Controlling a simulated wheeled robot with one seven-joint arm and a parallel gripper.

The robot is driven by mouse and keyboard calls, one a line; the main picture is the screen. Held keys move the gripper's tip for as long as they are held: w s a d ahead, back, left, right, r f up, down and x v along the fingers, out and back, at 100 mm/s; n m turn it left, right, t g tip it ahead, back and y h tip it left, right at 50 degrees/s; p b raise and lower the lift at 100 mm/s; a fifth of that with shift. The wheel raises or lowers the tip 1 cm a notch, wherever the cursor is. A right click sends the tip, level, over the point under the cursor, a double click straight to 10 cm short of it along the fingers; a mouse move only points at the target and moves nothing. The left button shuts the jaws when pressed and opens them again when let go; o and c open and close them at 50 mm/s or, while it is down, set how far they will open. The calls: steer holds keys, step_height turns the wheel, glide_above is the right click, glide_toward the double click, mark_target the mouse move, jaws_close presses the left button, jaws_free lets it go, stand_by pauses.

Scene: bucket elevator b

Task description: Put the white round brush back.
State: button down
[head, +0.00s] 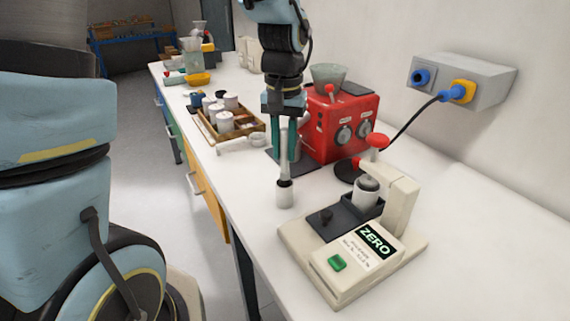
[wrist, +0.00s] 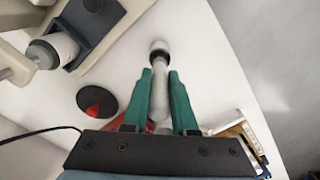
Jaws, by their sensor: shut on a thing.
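The white round brush hangs upright below my gripper (head: 284,145), with a pale handle and a dark band above its white round head (head: 284,197). The teal fingers are shut on its handle. In the wrist view, the brush (wrist: 160,68) points away between the two fingers (wrist: 160,100), its dark band and white end showing. The brush is over the white bench, left of the cream device. I cannot tell whether its lower end touches the bench top.
The cream device (head: 325,270) with a ZERO display holds a cup (head: 366,195) near the brush. A red machine (head: 340,120) stands behind my gripper. A wooden tray (head: 245,135) of jars is farther left. The bench front is clear. A wall socket box (head: 490,80) has a cable.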

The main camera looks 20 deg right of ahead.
mark_target(284, 173)
steer(key=shift+f+p, duration=0.35)
steer(key=shift+f, duration=1.7)
steer(key=shift+f, duration=0.1)
steer(key=c, duration=0.7)
jaws_free()
step_height(284, 173, up, 12)
steer(key=shift+r+b, duration=0.1)
steer(key=shift+b, duration=0.75)
steer(key=a+f+n, duration=0.2)
steer(key=a+f, duration=0.3)
steer(key=a, duration=0.7)
steer(key=w+a+f+n+t, duration=0.1)
steer(key=a+f+n, duration=0.2)
steer(key=a, duration=1)
step_height(284, 173, down, 3)
steer(key=shift+w+r+n+t, duration=0.15)
steer(key=shift+w+n+t, duration=0.15)
